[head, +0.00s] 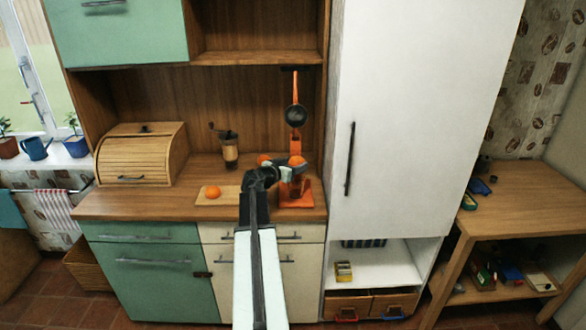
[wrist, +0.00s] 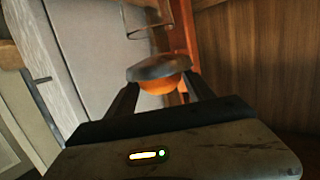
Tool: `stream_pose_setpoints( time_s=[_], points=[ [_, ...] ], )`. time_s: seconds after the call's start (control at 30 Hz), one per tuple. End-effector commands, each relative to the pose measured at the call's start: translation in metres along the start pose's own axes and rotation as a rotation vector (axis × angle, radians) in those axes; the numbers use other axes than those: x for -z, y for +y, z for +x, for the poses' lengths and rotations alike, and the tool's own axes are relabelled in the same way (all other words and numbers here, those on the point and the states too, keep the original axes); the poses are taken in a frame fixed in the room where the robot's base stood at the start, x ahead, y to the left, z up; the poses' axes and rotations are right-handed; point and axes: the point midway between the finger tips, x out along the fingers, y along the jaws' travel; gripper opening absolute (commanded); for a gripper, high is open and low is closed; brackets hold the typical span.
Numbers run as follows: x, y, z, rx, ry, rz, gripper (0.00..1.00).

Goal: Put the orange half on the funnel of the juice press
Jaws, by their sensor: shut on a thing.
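The orange half (head: 297,160) is at my gripper (head: 286,169), over the lower part of the orange juice press (head: 296,193). In the wrist view, my gripper (wrist: 162,91) has its two dark fingers on either side of the orange half (wrist: 158,86). A dark grey rounded piece (wrist: 158,68) lies against its upper edge in that picture. I cannot tell whether this is the funnel, or whether the orange half rests on it. The press's upright and raised dark cup (head: 296,115) rise above my gripper. The funnel is not clear in the head view.
Another orange piece (head: 213,191) lies on a cutting board (head: 222,201), and one more (head: 264,159) is behind my arm. A coffee grinder (head: 230,153) and a bread box (head: 139,155) stand to the left. A tall white cabinet (head: 400,120) stands close on the right.

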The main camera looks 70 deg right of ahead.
Motion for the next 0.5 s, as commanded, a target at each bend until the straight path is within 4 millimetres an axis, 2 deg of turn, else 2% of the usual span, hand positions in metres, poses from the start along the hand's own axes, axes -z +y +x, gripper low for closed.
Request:
stream_pose_setpoints(
  time_s=[0.07, 0.1, 0.17, 0.2, 0.5],
  points=[
    [-0.0029, 0.0001, 0.0007, 0.000, 0.000, 0.000, 0.20],
    [-0.0032, 0.0002, 0.0008, 0.000, 0.000, 0.000, 0.64],
    [-0.0020, 0.0003, 0.0005, 0.000, 0.000, 0.000, 0.81],
    [-0.0020, 0.0003, 0.0006, 0.000, 0.000, 0.000, 0.83],
    [0.0005, 0.0006, 0.0002, -0.001, 0.000, 0.000, 0.83]
  ],
)
